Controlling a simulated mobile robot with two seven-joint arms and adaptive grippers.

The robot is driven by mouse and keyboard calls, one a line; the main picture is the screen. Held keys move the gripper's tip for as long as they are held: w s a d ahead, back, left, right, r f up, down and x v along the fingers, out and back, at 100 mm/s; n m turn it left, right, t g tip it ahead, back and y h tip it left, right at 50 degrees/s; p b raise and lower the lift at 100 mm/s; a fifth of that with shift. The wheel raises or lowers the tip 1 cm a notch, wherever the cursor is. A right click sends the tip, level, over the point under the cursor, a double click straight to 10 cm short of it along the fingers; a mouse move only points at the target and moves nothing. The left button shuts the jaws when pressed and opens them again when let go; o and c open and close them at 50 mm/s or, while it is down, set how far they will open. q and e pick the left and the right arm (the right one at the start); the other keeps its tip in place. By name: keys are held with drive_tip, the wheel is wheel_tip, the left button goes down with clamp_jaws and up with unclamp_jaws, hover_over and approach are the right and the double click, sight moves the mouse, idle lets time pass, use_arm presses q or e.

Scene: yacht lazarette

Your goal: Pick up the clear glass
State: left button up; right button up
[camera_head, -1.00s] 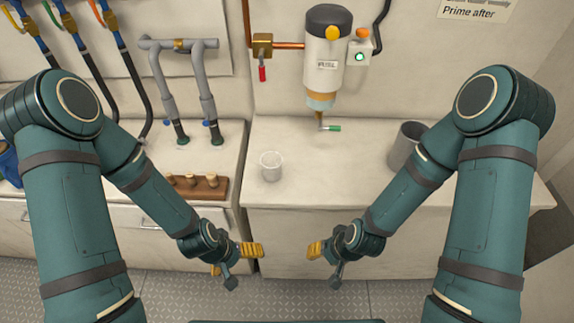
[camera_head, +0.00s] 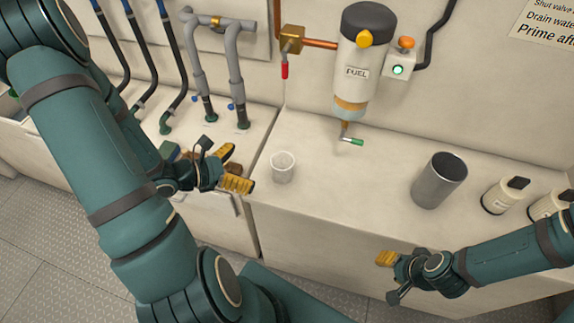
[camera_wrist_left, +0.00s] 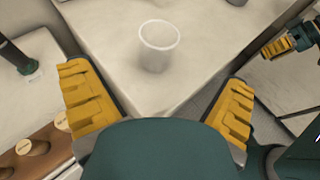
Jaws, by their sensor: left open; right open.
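The clear glass (camera_head: 283,167) stands upright on the white counter, near its left end, below the fuel filter. My left gripper (camera_head: 232,168) is open and empty, just left of the glass and apart from it. In the left wrist view the glass (camera_wrist_left: 159,46) is ahead of and between the open yellow fingers (camera_wrist_left: 160,108), beyond their tips. My right gripper (camera_head: 386,272) is at the front of the counter, right of the glass and well apart from it; its finger gap is hard to see.
A grey metal cylinder (camera_head: 439,180) and white bottles (camera_head: 504,195) stand on the counter's right side. The fuel filter (camera_head: 362,55) with its green-tipped drain (camera_head: 351,141) hangs behind the glass. A wooden rack with corks (camera_wrist_left: 38,151) is at the left. The counter middle is clear.

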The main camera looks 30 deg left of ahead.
sight(275, 163)
use_arm(q)
drive_tip(key=x, duration=0.7)
drive_tip(key=shift+b, duration=0.35)
drive_tip(key=shift+f+b+x, duration=0.15)
drive_tip(key=shift+x, duration=1.2)
drive_tip(key=shift+f+b+x, duration=0.15)
drive_tip(key=shift+f+x, duration=0.05)
drive_tip(key=shift+x, duration=1.2)
drive_tip(key=shift+s+a, duration=0.1)
drive_tip(key=shift+a, duration=0.05)
drive_tip(key=c, duration=1.3)
